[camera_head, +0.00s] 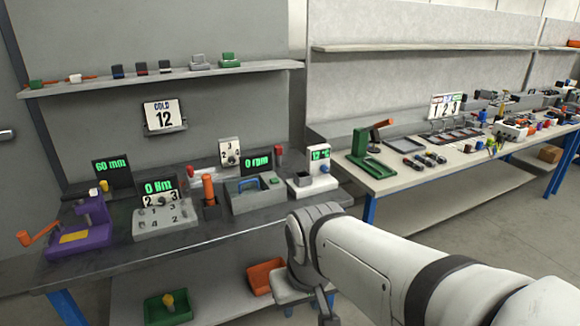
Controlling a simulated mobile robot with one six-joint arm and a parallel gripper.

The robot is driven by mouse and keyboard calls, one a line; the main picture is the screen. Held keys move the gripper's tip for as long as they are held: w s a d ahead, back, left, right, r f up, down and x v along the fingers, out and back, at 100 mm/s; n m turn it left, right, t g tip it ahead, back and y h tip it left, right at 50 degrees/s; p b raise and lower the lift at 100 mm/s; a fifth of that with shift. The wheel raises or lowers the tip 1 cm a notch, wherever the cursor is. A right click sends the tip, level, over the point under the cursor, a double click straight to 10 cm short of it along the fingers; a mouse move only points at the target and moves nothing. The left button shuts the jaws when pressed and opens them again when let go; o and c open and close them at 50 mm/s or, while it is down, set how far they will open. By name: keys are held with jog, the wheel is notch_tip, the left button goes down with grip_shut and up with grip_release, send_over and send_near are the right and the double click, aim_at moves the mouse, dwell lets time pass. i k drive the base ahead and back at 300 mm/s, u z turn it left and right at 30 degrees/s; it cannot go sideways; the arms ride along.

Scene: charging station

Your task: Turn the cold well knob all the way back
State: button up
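A white unit with a dark square well and a small green-lit display (320,154) stands at the right end of the dark bench; it looks like the cold well (308,187). My arm comes in from the lower right and bends down in front of the bench. My gripper (322,303) is low at the bottom edge, apart from the knob. Its fingers are mostly hidden.
The dark bench (120,245) also holds a purple device with an orange crank (90,222), a numbered grey box (165,220) and a grey unit with a blue handle (250,190). Green (167,307) and orange (265,277) bins sit below. A second table (400,178) stands right.

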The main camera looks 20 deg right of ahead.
aim_at(324, 169)
jog(key=u, duration=0.15)
jog(key=i, duration=0.9)
jog(key=z, duration=0.05)
